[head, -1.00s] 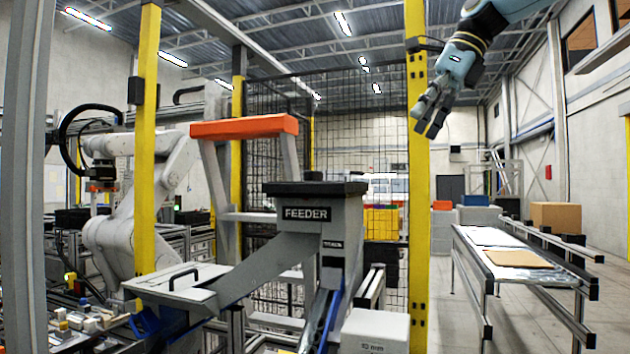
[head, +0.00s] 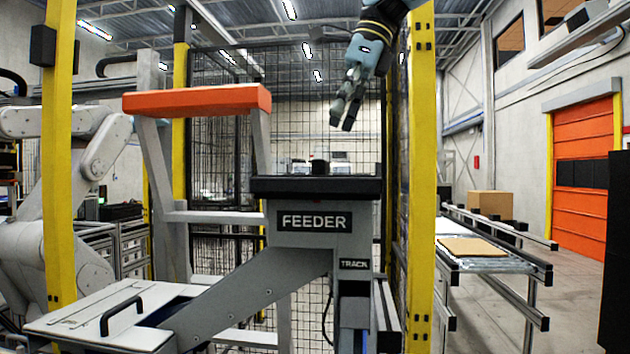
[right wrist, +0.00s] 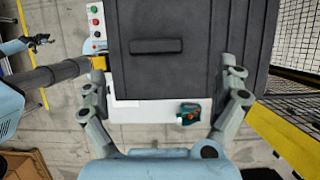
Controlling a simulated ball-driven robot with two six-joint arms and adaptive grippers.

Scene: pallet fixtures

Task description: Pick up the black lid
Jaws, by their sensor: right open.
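The black lid (head: 316,187) lies flat on top of the grey feeder (head: 300,232), with a small dark handle standing up from it. In the right wrist view the lid (right wrist: 150,80) fills the upper middle, with its bar handle (right wrist: 157,46) lying crosswise. My right gripper (head: 345,115) hangs above the lid, apart from it, fingers pointing down. In the right wrist view its open fingers (right wrist: 164,75) are spread wide with nothing held between them. What seems to be my left gripper (right wrist: 38,42) shows small at the upper left of that view; its finger state is unclear.
A grey frame with an orange top (head: 197,100) stands left of the feeder. Yellow posts (head: 421,180) and black mesh fencing stand close around. A white hatch with a black handle (head: 121,316) is low at left.

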